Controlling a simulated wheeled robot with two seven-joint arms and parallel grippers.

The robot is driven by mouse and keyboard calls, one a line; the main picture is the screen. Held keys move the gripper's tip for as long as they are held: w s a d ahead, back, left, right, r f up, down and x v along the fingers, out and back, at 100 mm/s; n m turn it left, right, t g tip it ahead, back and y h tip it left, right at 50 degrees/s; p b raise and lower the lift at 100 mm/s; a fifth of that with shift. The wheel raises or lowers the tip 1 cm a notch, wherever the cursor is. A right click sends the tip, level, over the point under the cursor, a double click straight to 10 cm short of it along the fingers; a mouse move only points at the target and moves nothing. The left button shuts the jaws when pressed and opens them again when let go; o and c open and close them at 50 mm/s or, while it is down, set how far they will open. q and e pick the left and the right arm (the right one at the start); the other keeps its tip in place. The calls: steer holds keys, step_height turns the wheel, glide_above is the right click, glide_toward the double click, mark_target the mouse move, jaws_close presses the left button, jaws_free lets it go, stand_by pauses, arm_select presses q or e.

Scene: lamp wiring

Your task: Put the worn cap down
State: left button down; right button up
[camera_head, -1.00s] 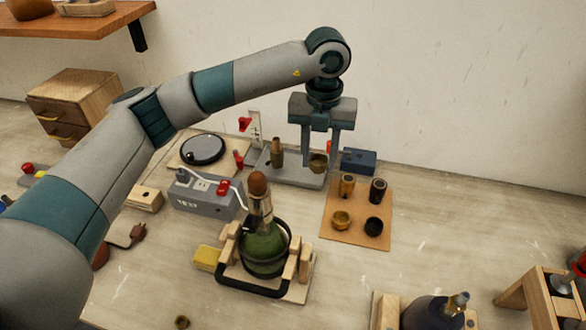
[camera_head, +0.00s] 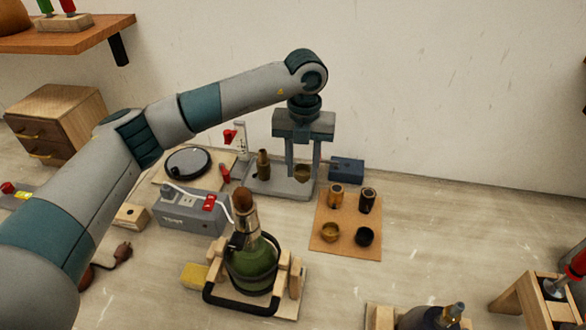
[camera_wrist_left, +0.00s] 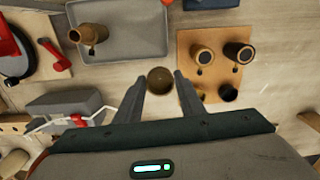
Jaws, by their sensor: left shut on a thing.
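My left gripper (camera_head: 303,172) is shut on a small brass-brown cap (camera_head: 302,174), taken to be the worn cap. The cap sits between the fingertips and also shows in the left wrist view (camera_wrist_left: 160,80), where my left gripper (camera_wrist_left: 160,86) points down at it. In the head view the cap appears over the right end of a grey tray (camera_head: 283,190); in the wrist view it appears over the bench between tray and tan mat. Its height is hard to tell. A brass socket (camera_head: 263,162) stands on the tray's left part. My right gripper is not in view.
The tan mat (camera_head: 348,219) holds two upright sleeves and two cups. A blue box (camera_head: 346,169) stands behind it. A green bottle (camera_head: 251,268) in a wooden cradle is in front, beside a grey power box (camera_head: 187,214). The bench right of the mat is clear.

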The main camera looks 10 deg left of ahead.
arm_select(q)
steer(key=w+a+f+p, duration=0.1)
steer(key=w, duration=0.1)
steer(key=w+a+f, duration=0.1)
steer(key=w+f, duration=0.1)
steer(key=w, duration=0.1)
steer(key=w+a+f+p, duration=0.1)
steer(key=w, duration=0.1)
steer(key=shift+w+f+p, duration=0.15)
steer(key=shift+f+p, duration=0.15)
steer(key=shift+p, duration=0.05)
steer(key=shift+w+a+f, duration=0.2)
steer(key=shift+w+f, duration=0.05)
steer(key=shift+w, duration=0.05)
steer(key=shift+f+p, duration=0.25)
steer(key=shift+p, duration=0.1)
step_height(320, 180, down, 3)
steer(key=shift+r+p, duration=0.1)
steer(key=shift+p, duration=0.7)
steer(key=shift+f, duration=0.35)
steer(key=shift+f, duration=0.1)
